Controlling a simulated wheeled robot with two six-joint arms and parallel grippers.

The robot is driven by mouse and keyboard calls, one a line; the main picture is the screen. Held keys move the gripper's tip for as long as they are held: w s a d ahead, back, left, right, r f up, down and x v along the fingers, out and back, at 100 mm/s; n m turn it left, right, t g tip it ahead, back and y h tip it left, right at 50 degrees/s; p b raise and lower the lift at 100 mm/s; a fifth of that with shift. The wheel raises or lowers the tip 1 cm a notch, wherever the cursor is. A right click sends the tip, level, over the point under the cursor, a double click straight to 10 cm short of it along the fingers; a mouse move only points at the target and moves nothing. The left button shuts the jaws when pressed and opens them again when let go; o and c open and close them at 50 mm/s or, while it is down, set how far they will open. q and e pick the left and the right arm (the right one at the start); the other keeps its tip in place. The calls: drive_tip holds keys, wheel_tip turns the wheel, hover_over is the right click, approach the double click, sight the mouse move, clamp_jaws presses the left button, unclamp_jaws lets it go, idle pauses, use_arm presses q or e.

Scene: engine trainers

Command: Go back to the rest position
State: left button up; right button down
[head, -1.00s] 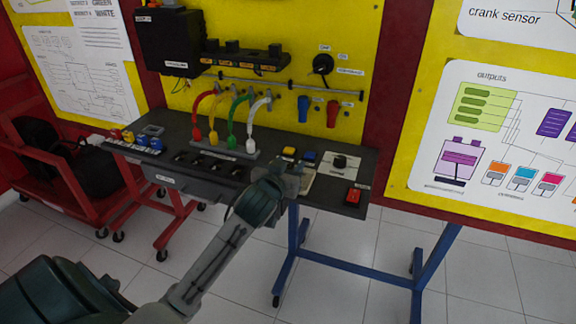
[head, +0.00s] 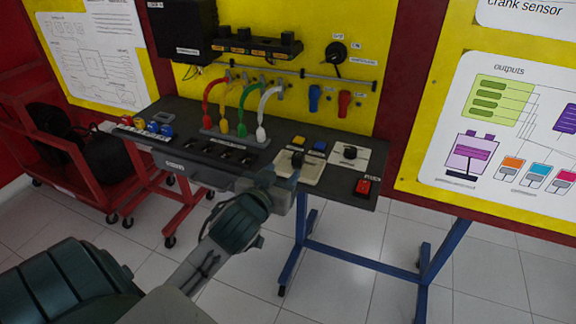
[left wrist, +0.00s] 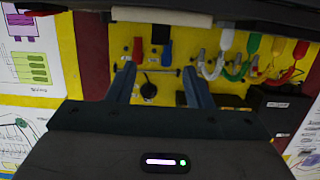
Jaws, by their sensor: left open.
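My left arm comes in from the lower left in the head view. Its gripper (head: 287,180) is at the front edge of the dark bench (head: 215,175), close to a cream switch panel (head: 309,170). I cannot tell whether it touches anything there. In the left wrist view the two fingers of the gripper (left wrist: 160,85) stand wide apart with nothing held between them. The yellow board shows behind them, upside down. My right gripper is not in view.
The bench carries colored cables (head: 241,110), a black knob panel (head: 349,153) and a red switch (head: 363,187). A yellow board (head: 372,60) stands behind. A red cart (head: 70,150) is at the left. Blue legs (head: 370,262) stand on tiled floor, open at the front.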

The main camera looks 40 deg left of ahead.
use_arm(q)
drive_tip(key=s+d+f+m+g+h, duration=0.1)
drive_tip(key=s+d+f+g, duration=0.1)
drive_tip(key=s+f+g, duration=0.4)
drive_tip(key=s+d+f+m+g+h, duration=0.1)
drive_tip(key=s+d+f+g, duration=0.1)
drive_tip(key=s+f, duration=0.75)
drive_tip(key=s+d+f+m+g+h, duration=0.1)
drive_tip(key=s+d+f+m+g, duration=0.2)
drive_tip(key=s+f, duration=0.45)
wheel_tip(320, 180, down, 28)
drive_tip(key=w+a+n+g, duration=0.2)
drive_tip(key=a, duration=0.1)
drive_tip(key=s+a+f+g, duration=0.1)
drive_tip(key=s+f, duration=1.1)
drive_tip(key=f, duration=0.4)
drive_tip(key=shift+f+p, duration=0.4)
drive_tip(key=shift+p, duration=0.05)
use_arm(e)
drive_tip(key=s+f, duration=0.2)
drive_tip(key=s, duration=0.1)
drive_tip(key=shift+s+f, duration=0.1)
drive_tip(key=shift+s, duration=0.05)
